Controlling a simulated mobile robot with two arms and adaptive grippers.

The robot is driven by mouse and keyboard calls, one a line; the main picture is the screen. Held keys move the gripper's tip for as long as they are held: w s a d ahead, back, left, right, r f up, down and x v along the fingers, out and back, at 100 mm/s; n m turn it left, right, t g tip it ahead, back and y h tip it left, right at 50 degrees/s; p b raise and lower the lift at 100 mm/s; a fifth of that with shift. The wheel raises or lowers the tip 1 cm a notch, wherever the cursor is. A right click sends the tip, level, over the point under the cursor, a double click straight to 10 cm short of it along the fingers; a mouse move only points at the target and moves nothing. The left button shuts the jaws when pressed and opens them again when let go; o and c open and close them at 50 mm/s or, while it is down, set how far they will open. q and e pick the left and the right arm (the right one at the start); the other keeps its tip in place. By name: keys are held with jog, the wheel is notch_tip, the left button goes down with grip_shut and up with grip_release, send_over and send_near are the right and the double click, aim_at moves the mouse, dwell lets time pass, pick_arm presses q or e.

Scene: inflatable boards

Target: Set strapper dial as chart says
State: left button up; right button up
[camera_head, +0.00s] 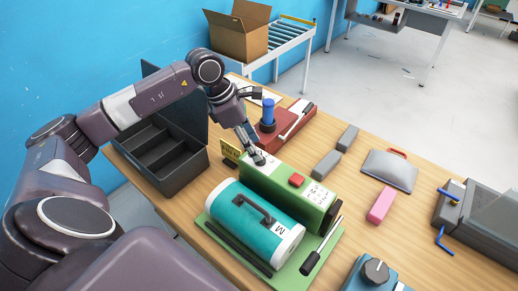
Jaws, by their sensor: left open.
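A green machine (282,190) stands on the table, with a red button (296,181) on top. A white panel with small print (318,194) is on its right end; the print is too small to read. A teal roll (243,220) marked "M" lies in front of it on a green base. My left gripper (257,158) is open and points down at the left end of the green machine's top, at what looks like a dial. The fingers partly hide this dial, so its setting and any contact cannot be told. My right gripper is not in view.
A small yellow sign (230,151) stands beside the green machine. A black compartment box (165,155) is at left, a red device with a blue post (268,112) behind. A blue device with a knob (375,272) sits at front right. Grey blocks and a pink block (381,205) lie to the right.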

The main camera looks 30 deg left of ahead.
pick_arm(q)
jog(key=shift+p+x, duration=0.4)
jog(key=shift+x, duration=1.6)
jog(key=shift+r, duration=0.1)
